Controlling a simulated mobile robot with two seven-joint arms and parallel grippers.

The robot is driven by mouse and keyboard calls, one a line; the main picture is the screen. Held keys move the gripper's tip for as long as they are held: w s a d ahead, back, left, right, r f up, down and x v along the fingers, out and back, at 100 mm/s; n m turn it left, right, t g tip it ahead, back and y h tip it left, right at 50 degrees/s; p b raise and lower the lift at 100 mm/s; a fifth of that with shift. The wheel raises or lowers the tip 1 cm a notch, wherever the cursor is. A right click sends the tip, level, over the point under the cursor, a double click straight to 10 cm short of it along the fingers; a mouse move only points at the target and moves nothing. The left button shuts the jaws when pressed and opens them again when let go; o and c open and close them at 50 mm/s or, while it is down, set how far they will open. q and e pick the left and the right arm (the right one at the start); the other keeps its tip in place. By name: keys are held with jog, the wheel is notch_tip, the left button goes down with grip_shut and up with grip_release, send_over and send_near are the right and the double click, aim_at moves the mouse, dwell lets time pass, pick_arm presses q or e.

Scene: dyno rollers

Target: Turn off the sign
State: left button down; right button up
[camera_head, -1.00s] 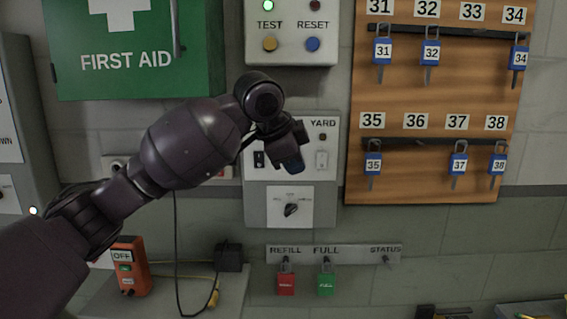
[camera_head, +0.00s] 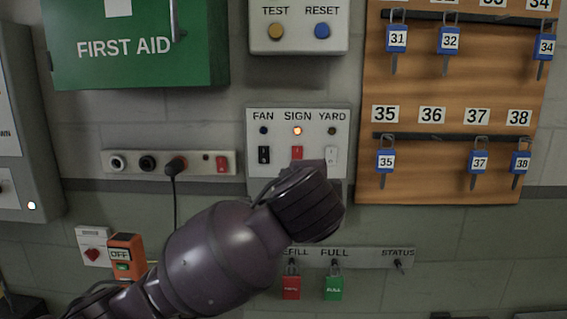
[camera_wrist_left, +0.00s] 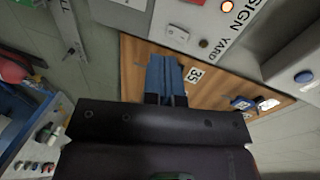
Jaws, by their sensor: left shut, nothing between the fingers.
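The switch panel (camera_head: 340,117) on the wall carries FAN, SIGN and YARD switches in a row. The red SIGN switch (camera_head: 297,152) shows just above my left wrist in the head view, and its lamp (camera_head: 297,130) glows orange. The SIGN lamp also shows at the top of the left wrist view (camera_wrist_left: 228,6). My left arm reaches up from the lower left, its wrist below the switches. The left gripper's blue fingers (camera_wrist_left: 165,72) are together and empty in the wrist view; the head view hides them behind the wrist. My right gripper is out of view.
The black FAN switch (camera_head: 264,155) and white YARD switch (camera_head: 331,155) flank the SIGN switch. A socket strip (camera_head: 222,163) with a plugged cable is left; a wooden key board (camera_head: 450,90) is right. Red (camera_head: 291,287) and green (camera_head: 333,287) padlocks hang below.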

pick_arm(q)
jog(key=shift+a+r+t+y, duration=0.6)
jog(key=shift+a+r, duration=0.2)
jog(key=shift+r, duration=0.1)
jog(key=shift+w, duration=0.15)
jog(key=p, duration=0.2)
send_near(297, 155)
jog(key=w+f, duration=0.2)
jog(key=w, duration=0.4)
jog(key=shift+w+d+f, duration=0.15)
jog(key=shift+w+d, duration=0.2)
jog(key=shift+w, duration=0.3)
